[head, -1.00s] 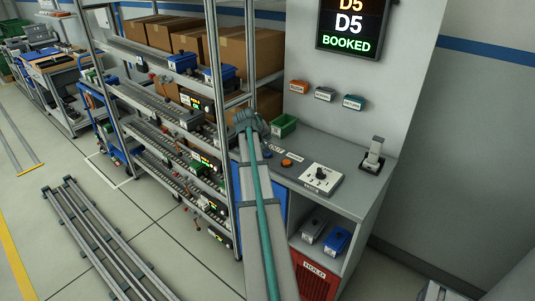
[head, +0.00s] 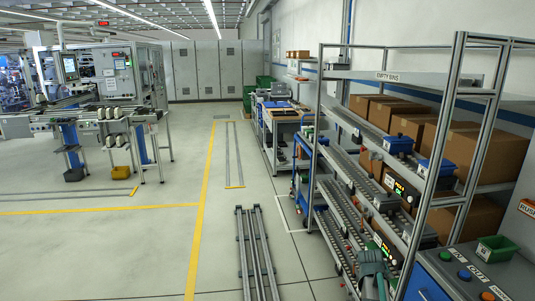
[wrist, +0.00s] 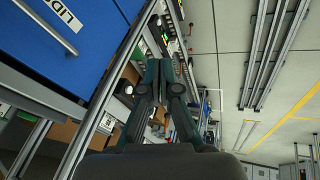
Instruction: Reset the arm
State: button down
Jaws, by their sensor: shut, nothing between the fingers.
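My gripper (wrist: 166,70) is in the middle of the wrist view, with its dark fingers together and nothing between them. It points along the front of the flow rack, clear of any part I can make out. In the head view, a grey-green end part of my arm (head: 372,268) shows at the bottom edge, in front of the lower rack; the fingers cannot be made out there.
A rack (head: 451,130) with boxes and blue bins stands at right. A counter (head: 455,280) with buttons and a green bin (head: 497,249) is beside it. Floor rails (head: 256,250) lie left of the rack. A blue panel (wrist: 60,45) is close in the wrist view.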

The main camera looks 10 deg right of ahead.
jog(key=s+a+f+n+g+y, duration=0.15)
jog(key=s+a+f, duration=0.3)
jog(key=a, duration=0.65)
jog(key=s+a+f+n+y, duration=0.15)
jog(key=s+a+f, duration=0.3)
jog(key=a, duration=0.75)
jog(key=s+a+f+n+g+y, duration=0.15)
jog(key=s+a+f, duration=0.3)
jog(key=a, duration=0.65)
jog(key=s+f+g, duration=0.3)
jog(key=s+f, duration=0.6)
jog(key=s, duration=0.5)
jog(key=s+f+g, duration=0.3)
jog(key=s+f, duration=0.6)
jog(key=s, duration=0.5)
jog(key=shift+s+m, duration=0.25)
jog(key=shift+m, duration=0.1)
